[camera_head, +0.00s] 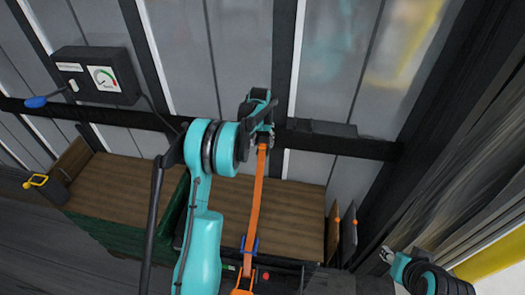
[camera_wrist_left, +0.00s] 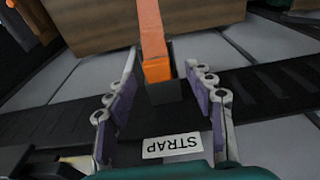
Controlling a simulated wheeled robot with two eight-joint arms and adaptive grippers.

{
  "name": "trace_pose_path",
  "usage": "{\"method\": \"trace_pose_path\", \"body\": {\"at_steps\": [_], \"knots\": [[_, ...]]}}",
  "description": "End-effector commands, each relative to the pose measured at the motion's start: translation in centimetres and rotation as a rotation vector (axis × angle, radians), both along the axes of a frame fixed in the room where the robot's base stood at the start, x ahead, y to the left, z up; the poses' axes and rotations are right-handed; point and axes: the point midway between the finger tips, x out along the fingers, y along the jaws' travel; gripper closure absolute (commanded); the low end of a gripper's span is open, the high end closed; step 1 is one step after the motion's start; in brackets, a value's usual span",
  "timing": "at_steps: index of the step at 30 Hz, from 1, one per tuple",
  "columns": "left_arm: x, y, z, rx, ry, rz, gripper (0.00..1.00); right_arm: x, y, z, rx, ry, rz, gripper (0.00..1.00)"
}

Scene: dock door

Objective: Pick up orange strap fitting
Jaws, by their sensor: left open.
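The orange strap fitting (camera_wrist_left: 158,70) is the block at the end of an orange strap (camera_wrist_left: 151,28). In the left wrist view it sits in a black holder (camera_wrist_left: 164,92) above a white STRAP label (camera_wrist_left: 172,145). In the head view the strap (camera_head: 254,205) hangs down from the wall rail. My left gripper (camera_wrist_left: 160,76) is open, with one finger on each side of the fitting and holder and gaps visible. In the head view my left gripper (camera_head: 262,118) is at the rail and partly hides the holder. My right gripper (camera_head: 388,255) is at the lower right, its jaws too small to read.
A black gauge box (camera_head: 98,76) with a blue-tipped lever is on the wall at left. A dark rail (camera_head: 345,145) crosses the wall. Wooden boards (camera_head: 125,190) lie below it. A blue clip (camera_head: 249,245) is low on the strap. Dark frame posts stand at right.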

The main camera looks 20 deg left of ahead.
Motion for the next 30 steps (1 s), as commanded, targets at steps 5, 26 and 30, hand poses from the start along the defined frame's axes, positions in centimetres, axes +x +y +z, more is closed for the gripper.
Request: {"method": "trace_pose_path", "body": {"at_steps": [5,26,30], "knots": [[0.4,-0.1,-2.6,0.0,0.0,0.0,0.47,0.0,0.0,-0.1,0.0,0.0,0.0,0.6],[0.5,-0.1,-2.9,0.0,-0.001,0.0,1.0,0.0,0.0,-0.1,0.0,0.0,0.0,0.6],[0.5,-0.1,-2.5,0.0,-0.001,0.0,1.0,0.0,0.0,-0.1,0.0,0.0,0.0,0.6]]}}
